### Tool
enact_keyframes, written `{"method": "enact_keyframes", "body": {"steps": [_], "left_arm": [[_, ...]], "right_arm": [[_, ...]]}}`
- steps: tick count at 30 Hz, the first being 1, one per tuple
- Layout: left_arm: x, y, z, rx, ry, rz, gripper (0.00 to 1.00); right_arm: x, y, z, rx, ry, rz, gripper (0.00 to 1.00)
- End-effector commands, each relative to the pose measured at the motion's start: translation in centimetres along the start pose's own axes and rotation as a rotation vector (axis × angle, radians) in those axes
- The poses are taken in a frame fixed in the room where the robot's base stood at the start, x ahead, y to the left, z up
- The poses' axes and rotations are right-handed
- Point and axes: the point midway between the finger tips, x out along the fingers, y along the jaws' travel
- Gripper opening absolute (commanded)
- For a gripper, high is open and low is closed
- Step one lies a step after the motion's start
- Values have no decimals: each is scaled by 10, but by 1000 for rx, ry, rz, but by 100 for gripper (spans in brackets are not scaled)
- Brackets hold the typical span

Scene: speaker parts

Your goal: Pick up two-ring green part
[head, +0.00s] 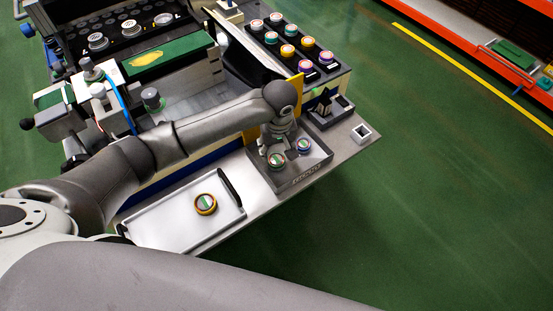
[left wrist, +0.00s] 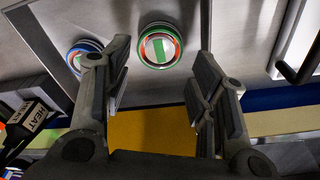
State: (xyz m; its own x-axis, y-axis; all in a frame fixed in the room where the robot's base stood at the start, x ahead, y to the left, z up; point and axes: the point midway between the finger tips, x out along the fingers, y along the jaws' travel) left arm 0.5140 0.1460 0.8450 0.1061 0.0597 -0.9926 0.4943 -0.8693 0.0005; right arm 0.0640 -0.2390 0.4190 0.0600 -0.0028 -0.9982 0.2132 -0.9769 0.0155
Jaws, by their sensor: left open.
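A round part with a green ring and a white, green and red face (left wrist: 158,48) lies in the grey tray in the left wrist view. It also shows in the head view (head: 276,160), partly behind my gripper. My left gripper (left wrist: 155,75) is open and empty, with its two fingers on either side of the green part's line and short of it. In the head view my left gripper (head: 277,148) hangs over the tray. My right gripper is not in view.
A blue-ringed part (left wrist: 82,55) lies beside the green part, close to a finger; it also shows in the head view (head: 304,145). A white tray (head: 160,226) holds a yellow-ringed part (head: 205,204). A rack (head: 335,62) with several coloured parts stands behind.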

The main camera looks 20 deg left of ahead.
Motion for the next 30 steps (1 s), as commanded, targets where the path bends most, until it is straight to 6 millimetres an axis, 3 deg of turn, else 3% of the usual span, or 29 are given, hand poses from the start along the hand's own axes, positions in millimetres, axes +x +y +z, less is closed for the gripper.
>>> {"method": "enact_keyframes", "body": {"steps": [4, 13, 21, 30], "left_arm": [[11, -1, 1, 1, -1, -2, 52], [51, -2, 3, 1, 2, 0, 52], [55, -2, 3, 2, 2, 1, 52], [55, -1, 3, 2, 2, 1, 15]], "right_arm": [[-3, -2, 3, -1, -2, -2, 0], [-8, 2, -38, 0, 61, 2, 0], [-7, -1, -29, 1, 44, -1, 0], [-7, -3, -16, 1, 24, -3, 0]]}}
